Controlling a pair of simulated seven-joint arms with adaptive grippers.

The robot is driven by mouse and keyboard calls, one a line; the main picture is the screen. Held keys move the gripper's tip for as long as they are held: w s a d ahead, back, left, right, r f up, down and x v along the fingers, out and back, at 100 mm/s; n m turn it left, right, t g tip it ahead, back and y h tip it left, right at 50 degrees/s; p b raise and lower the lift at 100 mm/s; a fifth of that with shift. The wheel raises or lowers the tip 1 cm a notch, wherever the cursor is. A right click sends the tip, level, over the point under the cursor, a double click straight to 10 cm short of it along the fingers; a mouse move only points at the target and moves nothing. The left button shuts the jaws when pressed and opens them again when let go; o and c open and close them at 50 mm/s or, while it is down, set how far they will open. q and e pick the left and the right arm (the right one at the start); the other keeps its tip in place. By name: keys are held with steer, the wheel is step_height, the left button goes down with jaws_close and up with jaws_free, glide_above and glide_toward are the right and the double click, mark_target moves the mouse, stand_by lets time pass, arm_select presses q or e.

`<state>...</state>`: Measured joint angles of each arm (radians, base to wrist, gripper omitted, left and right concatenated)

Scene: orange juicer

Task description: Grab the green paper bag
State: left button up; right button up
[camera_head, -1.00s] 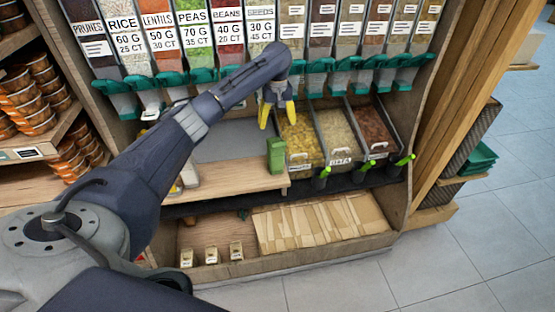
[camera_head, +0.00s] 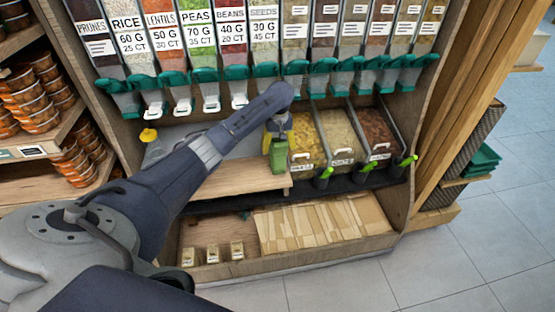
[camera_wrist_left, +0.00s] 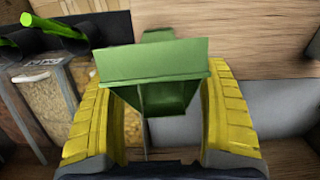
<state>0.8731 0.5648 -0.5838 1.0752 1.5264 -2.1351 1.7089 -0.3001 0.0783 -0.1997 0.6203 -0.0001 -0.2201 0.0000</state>
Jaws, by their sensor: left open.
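The green paper bag (camera_head: 278,157) stands upright at the right end of the wooden shelf board in the head view. My left gripper (camera_head: 279,136) is right above and around its top, with its yellow fingers partly hidden. In the left wrist view the green bag (camera_wrist_left: 155,80) lies between the two open yellow fingers (camera_wrist_left: 158,120). A gap shows beside the bag on both sides near the fingers, though contact at the far tips is hard to tell. My right gripper is not in view.
The wooden board (camera_head: 230,178) bears the bag. Bins of dry goods (camera_head: 340,137) stand just right of it, with green-handled scoops (camera_head: 322,178) in front. Dispensers (camera_head: 236,92) hang above. Flat brown paper bags (camera_head: 320,223) lie on the lower shelf.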

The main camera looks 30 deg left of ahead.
arm_select(q)
steer(key=shift+f, duration=2.5)
steer(key=c, duration=0.9)
